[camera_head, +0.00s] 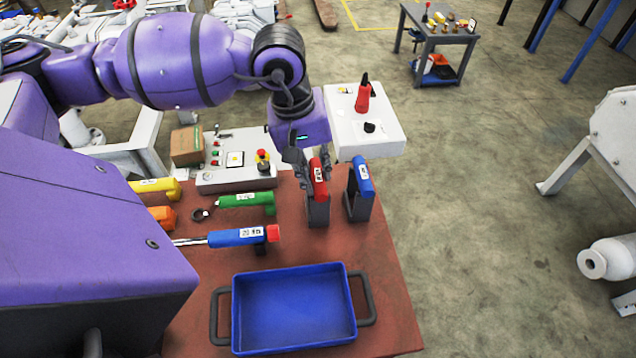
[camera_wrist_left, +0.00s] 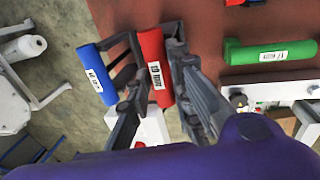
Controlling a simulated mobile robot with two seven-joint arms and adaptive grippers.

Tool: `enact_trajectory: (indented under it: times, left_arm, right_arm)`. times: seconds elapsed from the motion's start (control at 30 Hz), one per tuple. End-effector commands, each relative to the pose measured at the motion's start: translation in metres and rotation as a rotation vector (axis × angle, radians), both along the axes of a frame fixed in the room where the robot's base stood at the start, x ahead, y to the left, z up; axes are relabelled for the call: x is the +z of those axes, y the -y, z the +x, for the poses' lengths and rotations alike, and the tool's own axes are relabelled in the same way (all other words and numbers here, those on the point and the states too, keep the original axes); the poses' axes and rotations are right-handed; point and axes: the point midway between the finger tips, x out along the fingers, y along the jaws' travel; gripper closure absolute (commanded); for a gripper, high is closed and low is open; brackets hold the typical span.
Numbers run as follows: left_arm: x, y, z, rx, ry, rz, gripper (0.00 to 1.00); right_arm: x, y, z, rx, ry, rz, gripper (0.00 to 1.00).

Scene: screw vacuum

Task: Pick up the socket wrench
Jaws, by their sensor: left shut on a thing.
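A red-handled tool (camera_head: 320,176) with a white label stands upright in a dark holder (camera_head: 318,212) on the brown table. A similar blue-handled tool (camera_head: 362,176) stands in its own holder just to its right. My left gripper (camera_head: 311,166) is at the red handle and is shut on it. In the left wrist view the fingers (camera_wrist_left: 153,42) lie on both sides of the red handle (camera_wrist_left: 154,70), and the blue handle (camera_wrist_left: 97,74) is beside it. The lower end of the red tool is hidden in the holder. I cannot tell which tool is the socket wrench. My right gripper is not in view.
A blue tray (camera_head: 292,310) with dark handles sits at the table's front. Green (camera_head: 246,200), yellow (camera_head: 158,187), orange (camera_head: 163,216) and blue-and-red (camera_head: 238,237) tools lie to the left. A control box (camera_head: 236,172) and a white block with a red bottle (camera_head: 363,98) stand behind.

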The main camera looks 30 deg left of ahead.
Motion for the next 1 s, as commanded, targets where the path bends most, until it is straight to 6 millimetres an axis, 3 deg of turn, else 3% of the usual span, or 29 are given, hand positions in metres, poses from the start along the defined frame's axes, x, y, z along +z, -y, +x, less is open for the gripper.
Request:
enact_trajectory:
  times: [0.33,0.53,0.9,1.0]
  left_arm:
    - [0.007,0.000,0.000,-0.001,0.001,-0.001,1.00]
    - [0.033,-0.001,-0.001,-0.001,0.003,0.002,1.00]
    - [0.093,-0.025,-0.045,0.001,0.003,0.007,1.00]
    - [0.100,-0.033,-0.059,0.005,0.001,0.007,1.00]
  right_arm:
    - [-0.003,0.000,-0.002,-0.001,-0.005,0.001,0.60]
    - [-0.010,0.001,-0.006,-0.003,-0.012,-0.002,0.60]
    - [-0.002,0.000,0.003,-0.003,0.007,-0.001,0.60]
    - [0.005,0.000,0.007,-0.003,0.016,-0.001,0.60]
